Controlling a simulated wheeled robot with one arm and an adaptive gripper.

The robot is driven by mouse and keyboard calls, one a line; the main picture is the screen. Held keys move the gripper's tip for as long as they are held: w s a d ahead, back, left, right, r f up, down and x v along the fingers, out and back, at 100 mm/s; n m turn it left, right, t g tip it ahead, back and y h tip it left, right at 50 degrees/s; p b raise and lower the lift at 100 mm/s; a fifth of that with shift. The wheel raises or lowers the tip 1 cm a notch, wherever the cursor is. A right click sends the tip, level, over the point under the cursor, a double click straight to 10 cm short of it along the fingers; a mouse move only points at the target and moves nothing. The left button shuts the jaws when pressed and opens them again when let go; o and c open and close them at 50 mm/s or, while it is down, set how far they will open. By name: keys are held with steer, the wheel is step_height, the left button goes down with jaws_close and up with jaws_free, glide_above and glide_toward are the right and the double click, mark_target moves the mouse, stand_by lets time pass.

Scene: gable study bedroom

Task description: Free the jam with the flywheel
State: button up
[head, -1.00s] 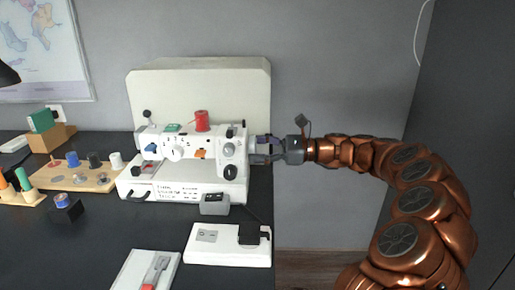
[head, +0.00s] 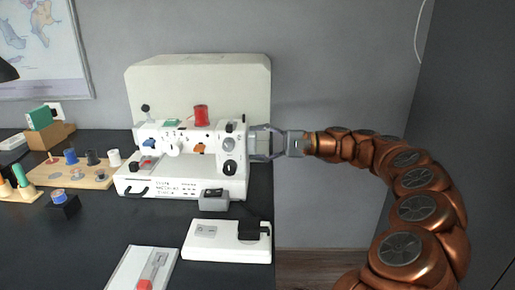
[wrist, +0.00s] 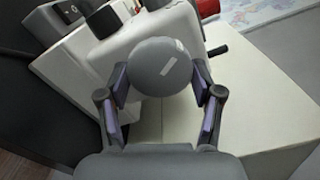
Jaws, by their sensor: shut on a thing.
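A white sewing machine (head: 185,147) stands on the dark desk, with a red thread spool (head: 201,115) on top. Its flywheel is a round grey disc (wrist: 160,67) with a short pale mark, on the machine's right end. My gripper (head: 262,143) reaches it from the right and is shut on its rim, one finger pad on each side in the wrist view (wrist: 160,80). In the head view the fingers hide most of the flywheel. I cannot see the jam itself.
A white foot pedal (head: 215,247) and a grey switch box (head: 214,200) are in front of the machine. A cream cover (head: 200,75) stands behind it. Spools on a wooden board (head: 100,180) are at left. A dark wall or cabinet (head: 475,110) is at right.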

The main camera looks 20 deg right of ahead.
steer(key=shift+n+b, duration=2.3)
steer(key=shift+n, duration=1.3)
steer(key=shift+r, duration=0.1)
steer(key=o, duration=1.1)
steer(key=shift+o, duration=0.2)
steer(key=shift+d, duration=0.1)
steer(key=v, duration=1.1)
steer(key=shift+d, duration=0.35)
steer(key=shift+s+r, duration=0.1)
steer(key=shift+s, duration=0.05)
